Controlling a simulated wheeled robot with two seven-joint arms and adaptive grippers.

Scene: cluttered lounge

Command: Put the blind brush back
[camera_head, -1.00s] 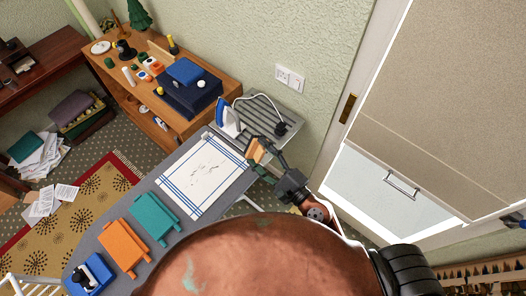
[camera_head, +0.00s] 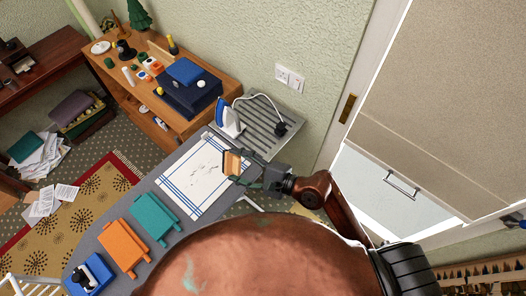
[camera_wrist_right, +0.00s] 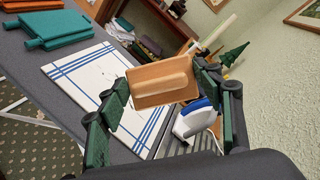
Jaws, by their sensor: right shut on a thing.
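The brush, a tan wooden block with a raised grip, shows in the head view (camera_head: 232,162) and in the right wrist view (camera_wrist_right: 160,82). My right gripper (camera_head: 243,169) is shut on it, with one dark green finger at each side in the right wrist view. The gripper holds the brush over the right edge of the white cloth with blue stripes (camera_head: 185,193), which lies on the grey ironing board (camera_head: 98,220). Dark specks lie on the cloth. The brush's underside is hidden. My left gripper is not in view.
A blue and white iron (camera_head: 227,120) stands on the slatted rest (camera_head: 262,115) close behind the brush. Teal (camera_head: 155,217) and orange (camera_head: 124,246) folded pieces and a blue thing (camera_head: 90,275) lie along the board. A wooden sideboard (camera_head: 150,100) holds clutter. A door frame (camera_head: 365,80) stands right.

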